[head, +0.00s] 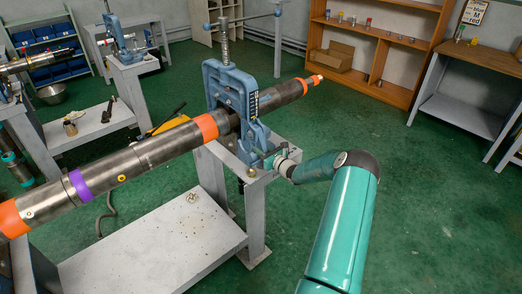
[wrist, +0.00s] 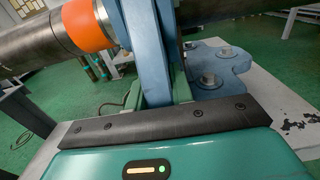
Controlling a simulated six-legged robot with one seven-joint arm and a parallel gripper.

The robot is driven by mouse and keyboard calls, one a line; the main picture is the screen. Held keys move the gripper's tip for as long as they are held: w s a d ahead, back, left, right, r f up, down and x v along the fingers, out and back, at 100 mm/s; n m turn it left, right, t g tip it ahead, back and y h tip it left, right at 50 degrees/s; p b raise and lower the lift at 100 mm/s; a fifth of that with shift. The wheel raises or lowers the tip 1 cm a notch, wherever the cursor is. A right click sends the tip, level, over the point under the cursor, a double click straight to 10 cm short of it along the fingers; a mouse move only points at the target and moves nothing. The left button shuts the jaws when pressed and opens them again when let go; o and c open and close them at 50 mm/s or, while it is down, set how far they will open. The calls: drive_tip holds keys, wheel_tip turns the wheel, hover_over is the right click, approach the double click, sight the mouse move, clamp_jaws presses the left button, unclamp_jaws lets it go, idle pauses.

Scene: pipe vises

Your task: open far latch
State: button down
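A blue pipe vise (head: 230,88) stands on a grey stand and holds a long steel pipe (head: 150,152) with orange bands. The vise's blue latch part (head: 256,132) is on its near right side, low on the frame. My gripper (head: 262,157) is at the lower end of this part. In the wrist view, my green fingers stand either side of an upright blue bar (wrist: 148,60), with little or no visible gap. The fingertips are largely hidden, so I cannot tell whether they grip it. The vise's bolted base (wrist: 215,70) shows to the right.
The grey stand (head: 180,220) has a low shelf under the pipe. A second blue vise (head: 118,40) stands behind at the upper left. A wooden shelf (head: 385,50) and a workbench (head: 470,70) are at the back right. The green floor on the right is clear.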

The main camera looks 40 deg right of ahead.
sight(265, 147)
drive_tip(key=shift+r, duration=0.15)
drive_tip(key=s+g, duration=0.1)
drive_tip(key=g, duration=0.1)
drive_tip(key=s+r+g, duration=0.1)
drive_tip(key=shift+r+g, duration=0.3)
drive_tip(key=shift+g, duration=0.1)
drive_tip(key=shift+s+r+g, duration=0.4)
drive_tip(key=shift+g, duration=0.45)
drive_tip(key=shift+s+r+g, duration=0.35)
drive_tip(key=shift+r+g, duration=0.05)
drive_tip(key=shift+g, duration=0.45)
drive_tip(key=c, duration=1.2)
unclamp_jaws()
